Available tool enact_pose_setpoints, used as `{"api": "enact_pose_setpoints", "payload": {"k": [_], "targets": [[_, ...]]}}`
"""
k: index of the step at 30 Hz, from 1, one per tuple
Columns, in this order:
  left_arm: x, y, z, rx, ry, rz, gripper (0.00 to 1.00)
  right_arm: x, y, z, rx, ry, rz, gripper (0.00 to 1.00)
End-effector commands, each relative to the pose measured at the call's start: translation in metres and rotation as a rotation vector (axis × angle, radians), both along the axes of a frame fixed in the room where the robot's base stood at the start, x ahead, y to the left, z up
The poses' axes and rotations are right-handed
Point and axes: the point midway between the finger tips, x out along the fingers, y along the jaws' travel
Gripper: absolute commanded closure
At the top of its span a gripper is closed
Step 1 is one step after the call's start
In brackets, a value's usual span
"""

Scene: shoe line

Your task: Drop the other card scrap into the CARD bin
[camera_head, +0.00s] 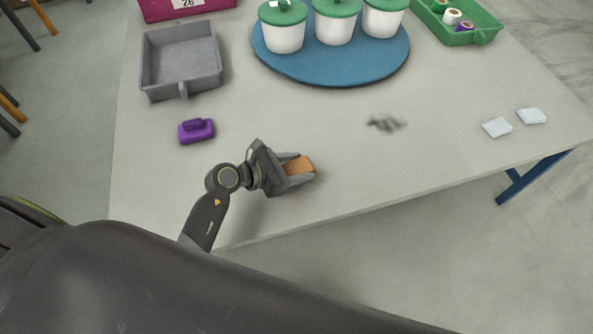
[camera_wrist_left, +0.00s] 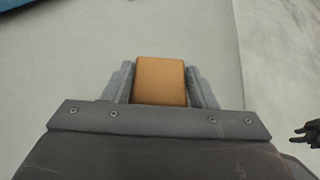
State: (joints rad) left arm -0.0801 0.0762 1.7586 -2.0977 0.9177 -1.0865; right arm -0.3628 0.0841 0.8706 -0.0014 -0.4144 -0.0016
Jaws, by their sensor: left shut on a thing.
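An orange-brown card scrap (camera_head: 300,166) is between the fingers of my left gripper (camera_head: 298,170), near the front edge of the table. In the left wrist view the scrap (camera_wrist_left: 160,82) sits between the two grey fingers of my left gripper (camera_wrist_left: 160,90), which is shut on it. I cannot tell whether the scrap touches the table. No bin that I can read as CARD shows; the writing on the magenta box (camera_head: 165,10) at the top edge is cut off, with "26" visible.
A grey tray (camera_head: 147,62) stands at the back left, with a purple block (camera_head: 196,130) in front of it. A blue round mat (camera_head: 330,76) holds white cups with green lids. A green tray (camera_head: 478,37) is at the back right.

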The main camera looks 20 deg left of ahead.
Motion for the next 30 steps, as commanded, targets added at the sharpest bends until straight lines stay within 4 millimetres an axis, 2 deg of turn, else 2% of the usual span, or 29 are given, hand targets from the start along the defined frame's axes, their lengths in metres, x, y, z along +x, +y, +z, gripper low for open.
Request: {"api": "enact_pose_setpoints", "payload": {"k": [1,3,9,16,23,26,30], "targets": [[0.000,0.000,0.015,0.002,-0.005,-0.001,0.69,-0.005,0.000,0.004,0.000,0.007,-0.001,0.64],[0.000,0.000,0.029,0.001,-0.004,-0.001,0.69,-0.009,0.000,0.005,0.000,0.008,-0.001,0.64],[0.000,0.000,0.054,0.002,-0.002,-0.001,0.69,-0.009,0.001,0.006,0.001,0.004,0.001,0.64],[0.000,0.000,0.060,0.001,0.000,0.000,0.69,0.001,0.001,0.005,0.002,-0.010,0.004,0.64],[-0.001,0.003,0.065,0.003,-0.003,-0.002,0.69,-0.008,0.003,0.008,0.005,0.004,0.000,0.64],[-0.007,0.014,0.086,0.006,-0.008,-0.007,0.69,-0.010,0.003,0.020,0.005,0.003,0.001,0.64],[-0.026,0.037,0.138,0.011,-0.022,-0.039,0.70,-0.016,0.004,0.044,0.006,0.002,0.002,0.64]]}}
